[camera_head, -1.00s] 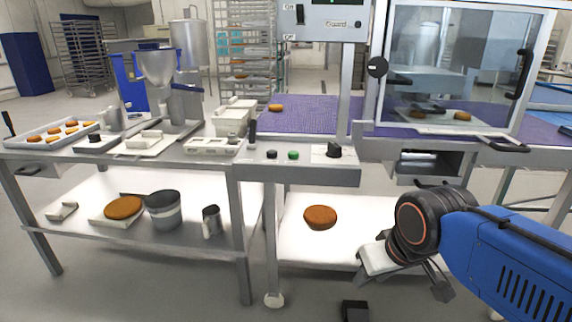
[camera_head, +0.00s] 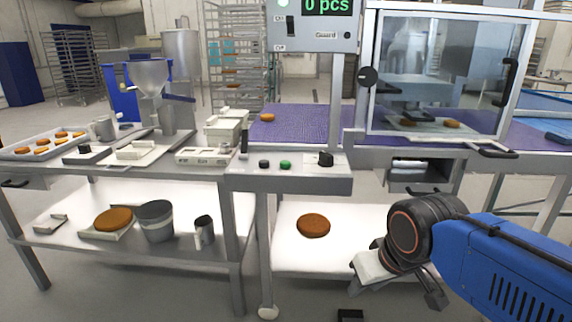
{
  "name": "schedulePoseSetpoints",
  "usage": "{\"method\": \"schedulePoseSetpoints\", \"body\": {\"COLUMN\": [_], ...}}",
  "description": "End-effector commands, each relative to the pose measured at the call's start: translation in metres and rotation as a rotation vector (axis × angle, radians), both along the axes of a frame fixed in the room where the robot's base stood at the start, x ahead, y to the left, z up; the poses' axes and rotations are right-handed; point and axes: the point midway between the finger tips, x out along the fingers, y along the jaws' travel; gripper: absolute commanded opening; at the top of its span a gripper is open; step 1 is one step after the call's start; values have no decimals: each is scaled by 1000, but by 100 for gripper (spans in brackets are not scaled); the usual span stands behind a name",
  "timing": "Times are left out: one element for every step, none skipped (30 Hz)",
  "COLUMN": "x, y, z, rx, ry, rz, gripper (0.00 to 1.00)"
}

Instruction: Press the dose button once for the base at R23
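A filling machine with a steel funnel hopper (camera_head: 148,76) stands on the left table. I cannot make out which of its parts is the dose button. A control panel (camera_head: 255,181) at the table's front edge, in the middle, carries a black button (camera_head: 264,164), a green button (camera_head: 285,165) and a black knob (camera_head: 325,159). No R23 label is readable. A brown round base (camera_head: 268,117) lies on the purple belt. My gripper (camera_head: 405,284) is at the lower right, below and right of the panel, apart from it. Its fingers are partly hidden behind my wrist.
A tray of rounds (camera_head: 8,153) sits far left. A white scale-like box (camera_head: 206,156) stands between hopper and panel. A glass-doored guard (camera_head: 448,72) covers the belt at right. A display (camera_head: 326,7) reads 0 pcs. The lower shelf (camera_head: 345,250) holds a round (camera_head: 313,226).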

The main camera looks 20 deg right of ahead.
Motion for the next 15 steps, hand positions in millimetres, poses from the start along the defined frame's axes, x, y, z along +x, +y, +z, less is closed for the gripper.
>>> {"method": "schedulePoseSetpoints", "body": {"x": [0, 0, 0, 0, 0, 0, 0, 0, 0, 0, 0, 0, 0, 0, 0], "y": [0, 0, 0, 0, 0, 0, 0, 0, 0, 0, 0, 0, 0, 0, 0], "z": [0, 0, 0, 0, 0, 0, 0, 0, 0, 0, 0, 0, 0, 0, 0], "rx": [0, 0, 0, 0, 0, 0, 0, 0, 0, 0, 0, 0, 0, 0, 0], "ry": [0, 0, 0, 0, 0, 0, 0, 0, 0, 0, 0, 0, 0, 0, 0], "rz": [0, 0, 0, 0, 0, 0, 0, 0, 0, 0, 0, 0, 0, 0, 0], "gripper": [32, 32, 32, 32, 32, 32, 32, 32, 32, 32, 25, 16, 8, 1, 0]}}
